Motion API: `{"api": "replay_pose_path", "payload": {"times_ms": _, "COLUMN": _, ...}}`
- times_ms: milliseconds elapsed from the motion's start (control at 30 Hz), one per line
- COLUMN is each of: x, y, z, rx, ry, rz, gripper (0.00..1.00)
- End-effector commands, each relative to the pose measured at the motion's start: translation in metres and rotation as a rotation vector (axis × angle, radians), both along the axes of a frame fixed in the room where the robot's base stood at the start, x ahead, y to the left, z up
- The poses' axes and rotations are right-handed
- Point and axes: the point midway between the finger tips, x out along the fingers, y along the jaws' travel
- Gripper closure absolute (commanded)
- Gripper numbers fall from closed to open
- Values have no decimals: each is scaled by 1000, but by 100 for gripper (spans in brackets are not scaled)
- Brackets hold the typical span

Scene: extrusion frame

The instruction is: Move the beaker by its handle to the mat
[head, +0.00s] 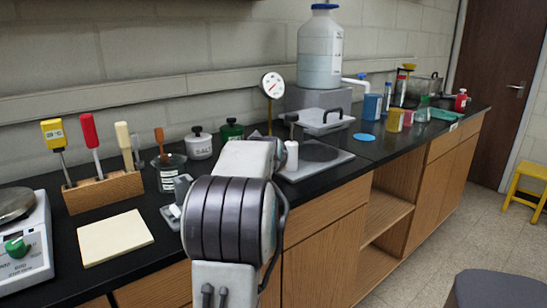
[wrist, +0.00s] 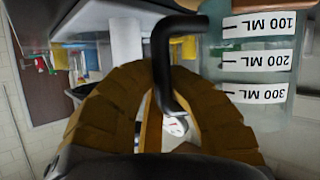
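The beaker (wrist: 255,75) is clear with white volume labels, upside down in the wrist view. Its black handle (wrist: 163,50) stands between the curved yellow-brown fingers of my gripper (wrist: 165,78), which close in against it from both sides. In the head view the beaker (head: 170,180) is on the black bench, just left of my arm. My gripper and the handle are hidden behind my arm there. A cream square mat (head: 115,237) lies flat and bare on the bench, at the near left of the beaker.
A wooden block (head: 104,192) with upright tools stands behind the mat. A scale (head: 22,240) is at the far left.

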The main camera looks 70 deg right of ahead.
Motion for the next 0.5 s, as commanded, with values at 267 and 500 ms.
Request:
{"api": "replay_pose_path", "payload": {"times_ms": 267, "x": 0, "y": 0, "z": -3, "rx": -2, "ry": -1, "rz": 0, "gripper": 100}}
{"api": "replay_pose_path", "payload": {"times_ms": 500, "x": 0, "y": 0, "z": -7, "rx": -2, "ry": -1, "rz": 0, "gripper": 100}}
